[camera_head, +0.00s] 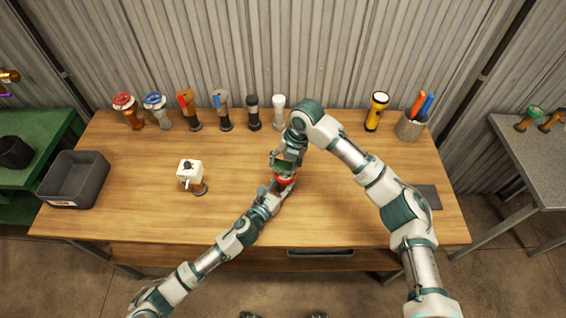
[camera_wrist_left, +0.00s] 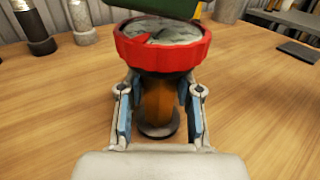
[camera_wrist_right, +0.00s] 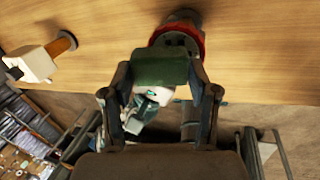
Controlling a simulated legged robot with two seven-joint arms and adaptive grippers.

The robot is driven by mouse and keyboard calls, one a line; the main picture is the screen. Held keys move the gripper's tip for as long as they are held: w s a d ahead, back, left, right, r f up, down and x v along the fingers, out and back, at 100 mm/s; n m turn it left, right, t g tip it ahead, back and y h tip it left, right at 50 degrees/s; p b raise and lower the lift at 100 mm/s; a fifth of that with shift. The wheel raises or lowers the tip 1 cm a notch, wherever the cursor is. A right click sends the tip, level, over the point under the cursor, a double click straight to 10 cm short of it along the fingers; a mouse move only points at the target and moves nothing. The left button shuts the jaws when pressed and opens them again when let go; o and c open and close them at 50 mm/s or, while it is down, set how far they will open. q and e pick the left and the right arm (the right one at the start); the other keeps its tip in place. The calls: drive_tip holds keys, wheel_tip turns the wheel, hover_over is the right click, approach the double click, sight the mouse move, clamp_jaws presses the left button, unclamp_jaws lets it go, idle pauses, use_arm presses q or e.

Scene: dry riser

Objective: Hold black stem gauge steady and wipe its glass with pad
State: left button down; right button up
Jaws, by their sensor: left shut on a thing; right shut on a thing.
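A gauge with a thick red rim and a pale glass face (camera_wrist_left: 160,40) stands upright, its stem between the fingers of my left gripper (camera_wrist_left: 160,112). The stem looks brown-orange, not black, with a dark foot below it. My left gripper is shut on this stem. In the head view the gauge's red rim (camera_head: 286,180) shows between the two arms. My right gripper (camera_wrist_right: 160,92) is shut on a dark green pad (camera_wrist_right: 160,68). The pad also shows in the left wrist view (camera_wrist_left: 155,9), over the far part of the glass. I cannot tell whether it touches the glass.
Several valves and fittings stand along the back, including a black-topped one (camera_head: 253,112). A white boxy fitting (camera_head: 190,174) stands left of the arms. A grey bin (camera_head: 75,180) is at the left edge, a yellow flashlight (camera_head: 377,111) and pen cup (camera_head: 411,127) at back right. Wood between is clear.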

wheel_tip(320, 180, up, 3)
drive_tip(key=shift+r, duration=0.2)
drive_tip(key=d, duration=0.8)
idle(0.4)
use_arm(q)
drive_tip(key=c, duration=0.7)
unclamp_jaws()
drive_tip(key=shift+s, duration=0.1)
drive_tip(key=v, duration=1.2)
drive_tip(key=shift+f, duration=0.1)
